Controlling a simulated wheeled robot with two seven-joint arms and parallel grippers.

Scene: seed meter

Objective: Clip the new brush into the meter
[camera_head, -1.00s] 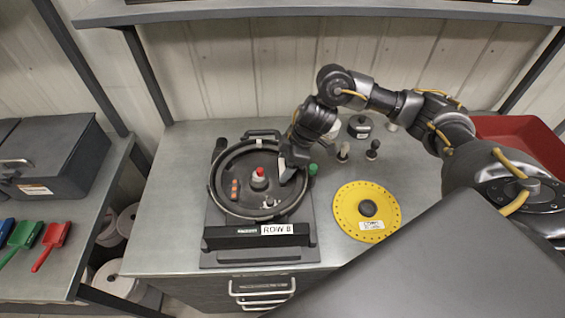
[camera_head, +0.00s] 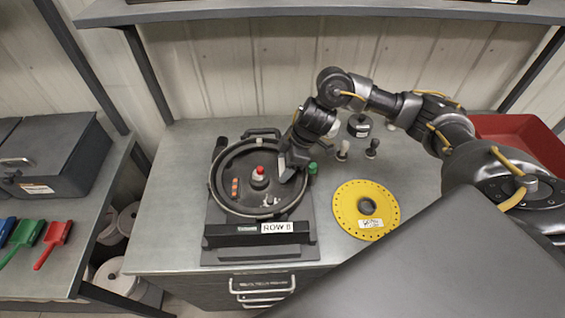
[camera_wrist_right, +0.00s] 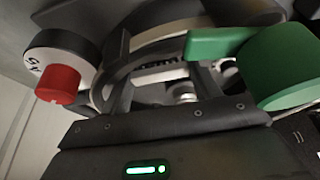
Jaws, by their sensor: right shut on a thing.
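The seed meter (camera_head: 222,202) is a dark round housing, open at the top, on a base labelled ROW 8. A hub with a red cap (camera_head: 260,170) stands at its middle. My right gripper (camera_head: 284,177) is down at the right inner side of the housing, shut on the new brush, which is mostly hidden by the fingers. A green knob (camera_head: 312,168) sits just right of the gripper at the rim. The right wrist view shows a green knob with a lever (camera_wrist_right: 290,68) and a red knob (camera_wrist_right: 57,83). My left gripper is not in view.
A yellow perforated disc (camera_head: 347,222) lies right of the meter. Two small dark-topped pieces (camera_head: 372,148) and a black labelled container (camera_head: 360,125) stand behind it. A red tray (camera_head: 515,130) is at the back right. The bench left of the meter is clear.

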